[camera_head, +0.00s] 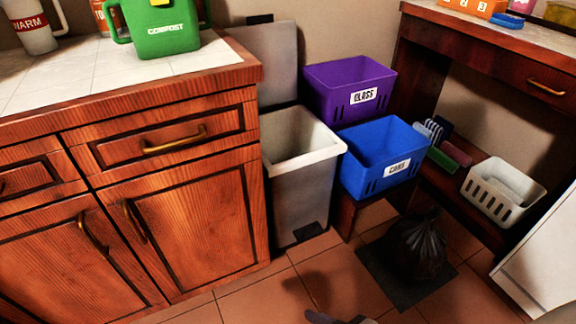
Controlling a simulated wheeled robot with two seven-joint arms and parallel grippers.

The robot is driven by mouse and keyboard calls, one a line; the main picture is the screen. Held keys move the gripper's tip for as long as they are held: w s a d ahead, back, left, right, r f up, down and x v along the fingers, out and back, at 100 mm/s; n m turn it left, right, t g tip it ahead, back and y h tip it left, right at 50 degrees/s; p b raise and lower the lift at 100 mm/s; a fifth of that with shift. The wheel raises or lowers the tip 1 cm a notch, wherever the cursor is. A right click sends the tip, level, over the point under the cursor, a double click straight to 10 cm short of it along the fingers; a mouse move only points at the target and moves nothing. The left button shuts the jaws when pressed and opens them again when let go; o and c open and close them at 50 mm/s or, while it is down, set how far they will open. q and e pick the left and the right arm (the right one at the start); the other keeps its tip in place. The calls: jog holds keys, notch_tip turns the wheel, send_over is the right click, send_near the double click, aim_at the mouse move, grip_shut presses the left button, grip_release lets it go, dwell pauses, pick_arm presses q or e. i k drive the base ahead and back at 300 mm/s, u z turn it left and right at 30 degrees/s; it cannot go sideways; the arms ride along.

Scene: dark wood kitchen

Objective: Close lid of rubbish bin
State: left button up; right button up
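The rubbish bin (297,199) is a grey, open-topped bin standing on the floor at the right end of the wooden cabinet. Its lid (268,62) is a flat grey panel standing upright behind the opening, against the wall, so the bin is open. A black pedal (309,232) shows at its lower front. A small dark grey piece (340,318) at the bottom edge looks like the tip of my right gripper, well below and in front of the bin. Its fingers are mostly cut off. My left gripper is not in view.
Purple (322,98) and blue (354,170) bins stand right of the rubbish bin. A black bag (417,250) sits on a dark mat (381,271). A white basket (486,207) is on a low shelf. The cabinet (177,215) fills the left; floor in front is clear.

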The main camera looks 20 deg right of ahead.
aim_at(274, 44)
jog(key=z, duration=1.65)
jog(key=i, duration=1.4)
jog(key=u, duration=0.95)
